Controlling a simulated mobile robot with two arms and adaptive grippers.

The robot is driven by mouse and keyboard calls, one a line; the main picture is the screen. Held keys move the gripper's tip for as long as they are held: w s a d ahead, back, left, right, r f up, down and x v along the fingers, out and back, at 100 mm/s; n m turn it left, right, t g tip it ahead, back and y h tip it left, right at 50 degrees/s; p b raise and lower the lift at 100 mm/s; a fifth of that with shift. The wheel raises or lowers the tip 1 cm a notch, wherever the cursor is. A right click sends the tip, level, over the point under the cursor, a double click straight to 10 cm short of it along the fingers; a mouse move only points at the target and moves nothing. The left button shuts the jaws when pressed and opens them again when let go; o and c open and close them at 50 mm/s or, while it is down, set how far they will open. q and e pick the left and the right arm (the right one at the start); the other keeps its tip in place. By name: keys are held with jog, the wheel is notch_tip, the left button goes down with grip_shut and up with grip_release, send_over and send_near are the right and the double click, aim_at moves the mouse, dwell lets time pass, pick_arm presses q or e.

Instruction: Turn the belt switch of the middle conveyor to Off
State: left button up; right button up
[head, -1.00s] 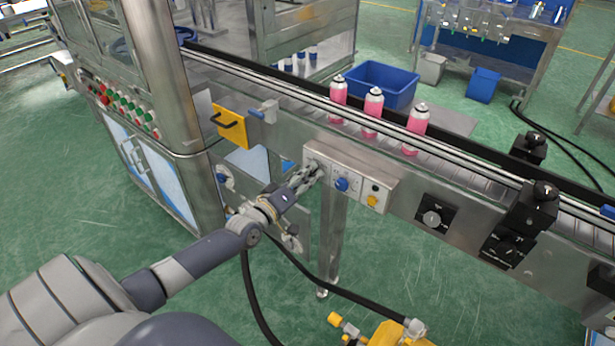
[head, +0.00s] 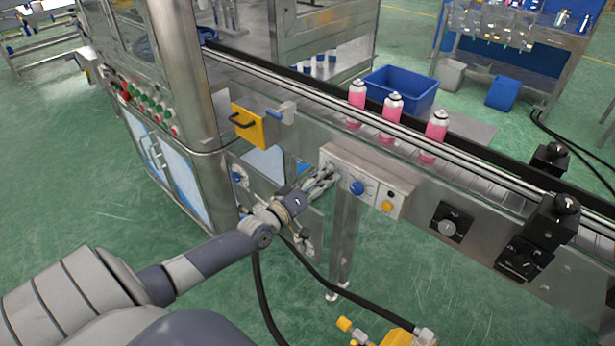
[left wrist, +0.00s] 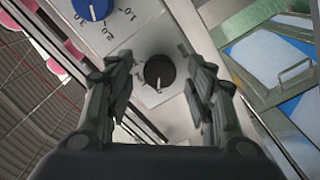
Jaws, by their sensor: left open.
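The middle conveyor (head: 400,160) runs across the head view, with a light control box on its front side. In the left wrist view a black rotary knob (left wrist: 159,72) sits on the box (left wrist: 140,40), between and beyond my fingers. A blue dial (head: 357,188) is beside it, also in the left wrist view (left wrist: 92,8). My left gripper (head: 328,174) is at the left end of the box. It is open, with its fingers (left wrist: 160,82) on either side of the black knob, and contact cannot be told. My right gripper is not in view.
A yellow button (head: 387,206) is on the box's right end. A yellow handled plate (head: 247,125) is up and left of my gripper. Pink cans (head: 391,118) stand on the belt. A black-plated knob (head: 447,228) is farther right. A black hose hangs below.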

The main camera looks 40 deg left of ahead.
pick_arm(q)
jog(key=s, duration=1.1)
jog(key=shift+s+a, duration=0.25)
jog(key=shift+a, duration=0.2)
jog(key=s+f+m+g+y, duration=0.1)
jog(key=s+f+m+g, duration=0.3)
jog(key=f, duration=0.7)
jog(key=s+f+n+g, duration=0.15)
jog(key=s+f, duration=0.35)
jog(key=f, duration=0.6)
jog(key=s+f+m+g+y, duration=0.1)
jog(key=s+f+m+g, duration=0.3)
jog(key=f, duration=0.8)
jog(key=s+d+f+m+g, duration=0.1)
jog(key=s+d+f+g, duration=0.1)
jog(key=s+d+f, duration=0.3)
jog(key=s+d+f+m+g, duration=0.2)
jog(key=s+d+f, duration=0.3)
jog(key=s, duration=0.8)
jog(key=s+d+f+m+g, duration=0.2)
jog(key=s+d+f+g, duration=0.1)
jog(key=s+d+f, duration=0.2)
jog(key=s+f, duration=0.2)
jog(key=s, duration=0.2)
jog(key=shift+f+h, duration=0.15)
jog(key=shift+h, duration=0.25)
jog(key=shift+s+m+g, duration=0.2)
jog(key=shift+m+g, duration=0.05)
jog(key=c, duration=0.4)
jog(key=shift+s, duration=0.1)
